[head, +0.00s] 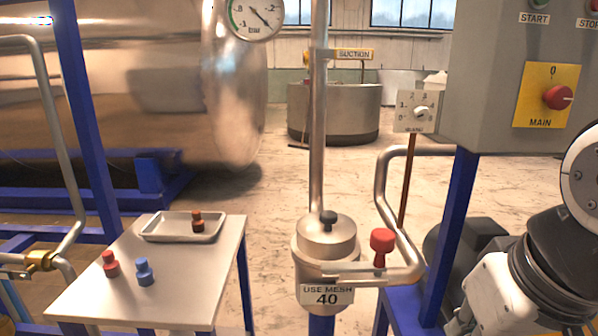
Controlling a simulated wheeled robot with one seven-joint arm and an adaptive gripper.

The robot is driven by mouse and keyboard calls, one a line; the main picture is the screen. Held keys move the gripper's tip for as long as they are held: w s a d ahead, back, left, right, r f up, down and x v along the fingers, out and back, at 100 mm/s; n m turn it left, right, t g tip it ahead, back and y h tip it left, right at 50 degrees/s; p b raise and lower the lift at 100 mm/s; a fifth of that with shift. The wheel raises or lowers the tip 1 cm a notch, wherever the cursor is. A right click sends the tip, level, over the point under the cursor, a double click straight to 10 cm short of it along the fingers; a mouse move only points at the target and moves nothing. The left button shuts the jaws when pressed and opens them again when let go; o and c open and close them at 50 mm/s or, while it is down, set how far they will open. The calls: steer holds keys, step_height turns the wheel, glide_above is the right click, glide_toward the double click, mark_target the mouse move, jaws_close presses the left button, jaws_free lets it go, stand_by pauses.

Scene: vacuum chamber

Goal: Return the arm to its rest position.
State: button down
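Part of my own arm (545,255) shows at the lower right edge of the head view, as white and black links with a round grey joint cap. It stands in front of the blue frame and the dark machine there. The rest of the arm is outside the picture. My gripper is not in view, so I cannot see whether it is open, shut or holding anything.
A table (190,290) at lower left bears a tray (160,238) with a brown-orange knobbed piece (197,221), plus red (110,263) and blue (145,271) pieces. A lidded strainer pot (325,262), red-handled valve (381,243) and control box (515,85) stand near my arm.

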steer(key=s+d+f+g, duration=0.1)
steer(key=s+f+g, duration=0.2)
steer(key=s, duration=0.6)
step_height(320, 180, up, 17)
steer(key=t+p, duration=0.3)
steer(key=p, duration=1.2)
steer(key=shift+r+p, duration=0.15)
steer(key=shift+p, duration=0.15)
